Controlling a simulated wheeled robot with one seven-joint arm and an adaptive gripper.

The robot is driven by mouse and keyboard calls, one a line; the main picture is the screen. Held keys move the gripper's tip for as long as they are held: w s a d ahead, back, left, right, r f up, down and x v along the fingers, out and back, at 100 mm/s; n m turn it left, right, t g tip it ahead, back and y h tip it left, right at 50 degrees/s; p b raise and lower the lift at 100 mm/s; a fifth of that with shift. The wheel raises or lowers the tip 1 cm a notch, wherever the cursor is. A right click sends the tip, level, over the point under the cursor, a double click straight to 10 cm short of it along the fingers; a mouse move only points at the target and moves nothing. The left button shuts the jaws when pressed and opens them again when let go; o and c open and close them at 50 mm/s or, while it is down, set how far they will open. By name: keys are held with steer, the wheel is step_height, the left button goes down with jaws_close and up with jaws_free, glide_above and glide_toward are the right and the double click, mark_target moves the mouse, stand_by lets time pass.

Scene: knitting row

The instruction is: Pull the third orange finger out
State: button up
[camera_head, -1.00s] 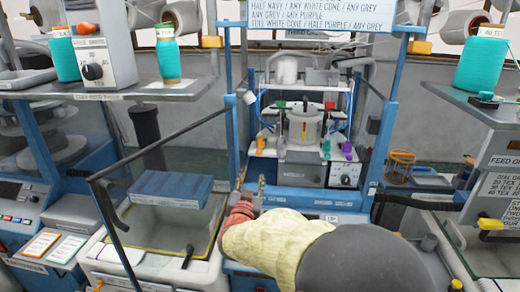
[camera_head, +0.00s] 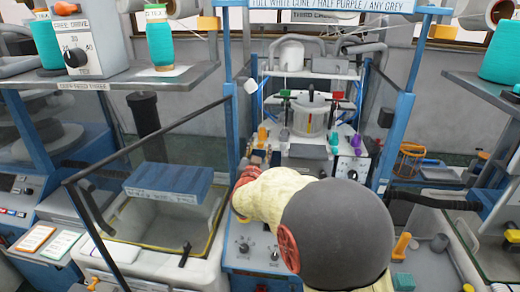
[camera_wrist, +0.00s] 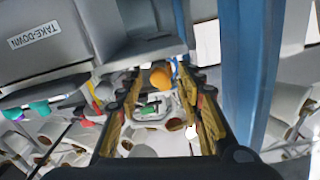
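One orange finger (camera_head: 262,135) stands at the left side of the knitting machine (camera_head: 308,120) in the head view. I cannot tell from these frames whether it is the third one. My gripper shows in the wrist view (camera_wrist: 158,82) with its two fingers spread apart. An orange rounded piece (camera_wrist: 160,77) appears between the fingertips there; no contact is visible. In the head view my arm covers most of the gripper, just below the orange finger.
Purple fingers (camera_head: 355,141) stand at the machine's right side. A blue upright post (camera_head: 390,140) rises on the right, and also shows close beside the gripper in the wrist view (camera_wrist: 245,70). An orange handle (camera_head: 401,246) is at lower right.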

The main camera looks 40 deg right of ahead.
steer(key=shift+w+d, duration=0.2)
steer(key=shift+c, duration=0.5)
steer(key=c, duration=0.8)
jaws_close()
